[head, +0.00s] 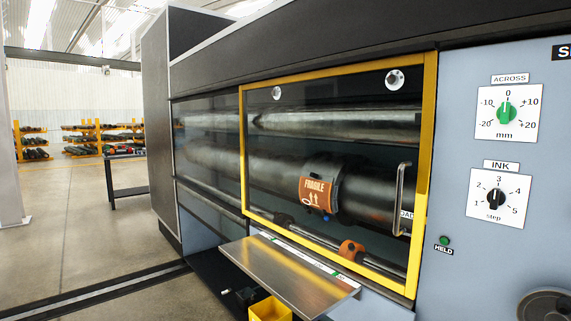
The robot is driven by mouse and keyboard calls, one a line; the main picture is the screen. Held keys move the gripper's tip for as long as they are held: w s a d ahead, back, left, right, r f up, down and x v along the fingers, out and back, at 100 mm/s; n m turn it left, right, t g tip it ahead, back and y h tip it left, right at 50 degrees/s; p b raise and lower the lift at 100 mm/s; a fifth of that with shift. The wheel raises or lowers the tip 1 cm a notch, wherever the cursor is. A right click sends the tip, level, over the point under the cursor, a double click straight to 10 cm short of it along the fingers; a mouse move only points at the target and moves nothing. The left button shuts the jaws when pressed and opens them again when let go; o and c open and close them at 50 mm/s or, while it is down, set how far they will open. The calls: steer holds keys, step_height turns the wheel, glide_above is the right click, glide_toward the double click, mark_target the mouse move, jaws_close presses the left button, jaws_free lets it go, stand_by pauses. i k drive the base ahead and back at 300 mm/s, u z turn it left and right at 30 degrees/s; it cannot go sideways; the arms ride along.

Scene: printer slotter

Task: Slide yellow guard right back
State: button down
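The yellow guard (341,74) is a yellow-framed clear pane on the front of the dark machine. It spans the middle and right of the machine's long opening, its right edge beside the light blue control panel. An upright metal handle (400,198) is on its right side. Behind the pane show long dark rollers (376,200), a black collar with an orange-brown FRAGILE label (315,192), and a small orange part (350,249) low down. My gripper is not in view, so its hold on the handle cannot be seen.
A metal shelf (290,276) juts out below the guard, with a yellow bin (269,309) under it. The panel (460,130) carries a green ACROSS knob (506,112), a black INK knob (496,198) and a green HELD lamp (444,240). Open floor (85,225) lies left.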

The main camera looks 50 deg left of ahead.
mark_target(426, 119)
steer(key=u, duration=1.5)
steer(key=k, duration=0.5)
steer(key=u, duration=0.75)
steer(key=i, duration=1.4)
steer(key=z, duration=0.2)
